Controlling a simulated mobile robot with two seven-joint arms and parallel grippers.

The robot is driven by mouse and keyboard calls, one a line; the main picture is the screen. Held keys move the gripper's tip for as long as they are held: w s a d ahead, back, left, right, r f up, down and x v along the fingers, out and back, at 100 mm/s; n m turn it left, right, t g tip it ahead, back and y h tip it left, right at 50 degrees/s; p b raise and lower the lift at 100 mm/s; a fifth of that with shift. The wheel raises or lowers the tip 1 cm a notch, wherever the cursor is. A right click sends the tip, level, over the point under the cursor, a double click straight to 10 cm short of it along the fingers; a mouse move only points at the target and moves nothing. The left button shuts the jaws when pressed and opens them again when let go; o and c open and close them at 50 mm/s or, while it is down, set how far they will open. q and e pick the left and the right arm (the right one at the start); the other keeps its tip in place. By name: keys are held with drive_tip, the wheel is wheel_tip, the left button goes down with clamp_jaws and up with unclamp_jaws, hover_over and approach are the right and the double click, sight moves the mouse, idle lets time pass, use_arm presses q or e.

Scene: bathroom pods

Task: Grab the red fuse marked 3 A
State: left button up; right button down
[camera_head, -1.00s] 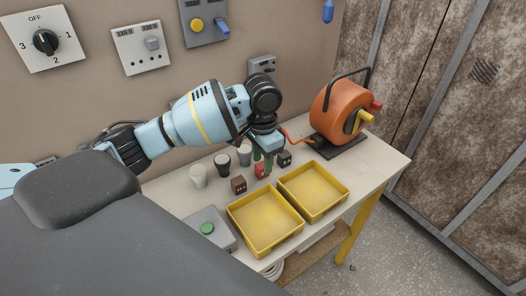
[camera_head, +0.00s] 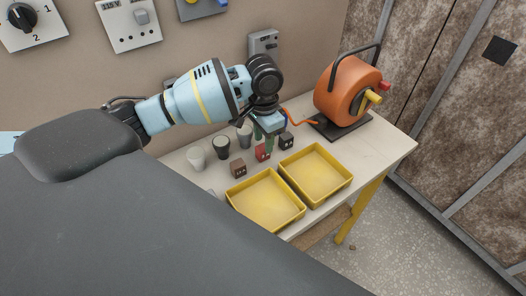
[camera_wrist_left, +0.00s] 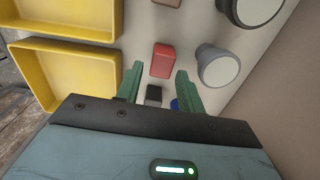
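A small red block-shaped fuse (camera_head: 263,153) stands on the pale workbench behind the yellow trays; its marking is too small to read. It also shows in the left wrist view (camera_wrist_left: 162,61), between and just past the fingertips. My left gripper (camera_head: 264,138) points down over it with green fingers. In the left wrist view the left gripper's fingers (camera_wrist_left: 160,72) are apart, one on each side of the red fuse, with gaps and nothing held. I cannot tell how far the tips are above the bench. My right gripper is not in view.
A brown block (camera_head: 238,168) and a dark block (camera_head: 286,141) flank the red fuse. Grey and white cylinders (camera_head: 221,147) stand behind. Two empty yellow trays (camera_head: 304,206) lie in front. An orange cable reel (camera_head: 343,92) stands at the right.

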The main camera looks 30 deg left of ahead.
sight(263, 147)
use_arm(q)
wheel_tip(263, 147, down, 5)
drive_tip(key=shift+a+r, duration=0.1)
drive_tip(key=shift+a, duration=0.05)
drive_tip(key=shift+c, duration=0.2)
drive_tip(key=c, duration=0.7)
drive_tip(key=shift+r+p, duration=0.3)
drive_tip(key=shift+r, duration=4.75)
